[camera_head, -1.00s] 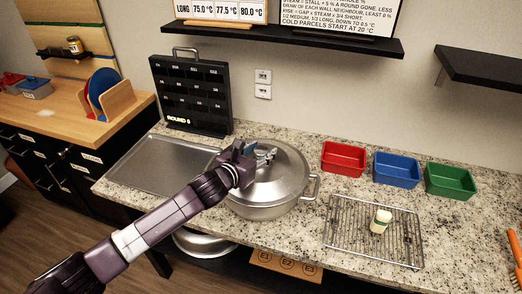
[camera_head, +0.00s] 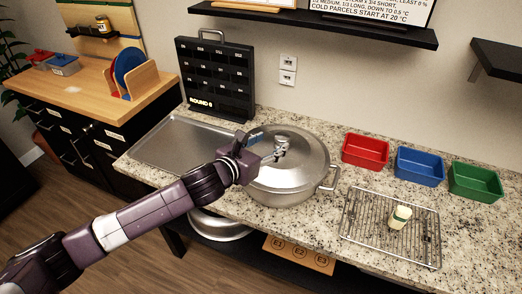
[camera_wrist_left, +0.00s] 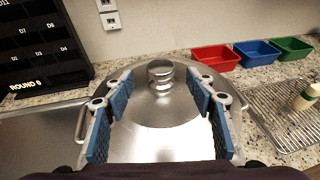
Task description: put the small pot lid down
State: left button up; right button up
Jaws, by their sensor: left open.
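The metal pot lid (camera_head: 305,165) with a round knob (camera_head: 282,142) lies on top of the wide silver stockpot (camera_head: 285,195) on the granite counter. It looks level, though its far edge is hard to judge. My left gripper (camera_head: 270,152) is at the left of the knob, over the lid. In the left wrist view, its blue-padded fingers (camera_wrist_left: 160,112) are spread wide and empty. The knob (camera_wrist_left: 160,73) stands ahead, between and beyond the fingertips, apart from both pads. The lid surface (camera_wrist_left: 165,120) fills the space below. My right gripper is not seen.
A metal tray (camera_head: 150,150) lies left of the pot, before a black slotted board (camera_head: 215,75). Red (camera_head: 366,150), blue (camera_head: 419,166) and green (camera_head: 474,181) bins stand at the right. A wire rack (camera_head: 370,225) holds a small pale jar (camera_head: 400,216).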

pick_arm(q)
jog(key=shift+b+v, duration=0.3)
jog(key=shift+v, duration=1.9)
